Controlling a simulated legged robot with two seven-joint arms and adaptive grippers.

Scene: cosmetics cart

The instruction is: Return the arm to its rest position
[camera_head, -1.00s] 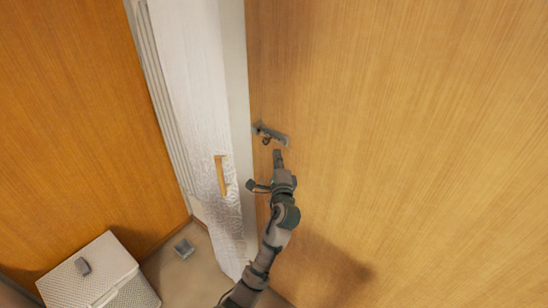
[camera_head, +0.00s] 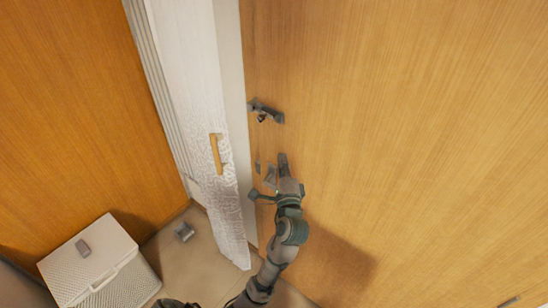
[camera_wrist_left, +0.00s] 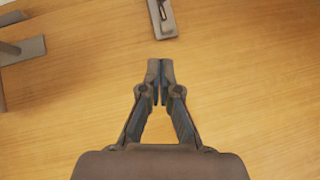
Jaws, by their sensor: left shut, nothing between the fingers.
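My left gripper (camera_head: 282,164) is in front of the wooden door (camera_head: 420,130), a little below the dark door handle (camera_head: 266,110) in the head view. It is apart from the handle. In the left wrist view the gripper (camera_wrist_left: 160,68) has its fingertips together with nothing between them, over bare wood grain. A grey handle part (camera_wrist_left: 24,48) shows at the upper left there, and a small grey plate (camera_wrist_left: 162,18) lies just beyond the fingertips. My right gripper is in neither view.

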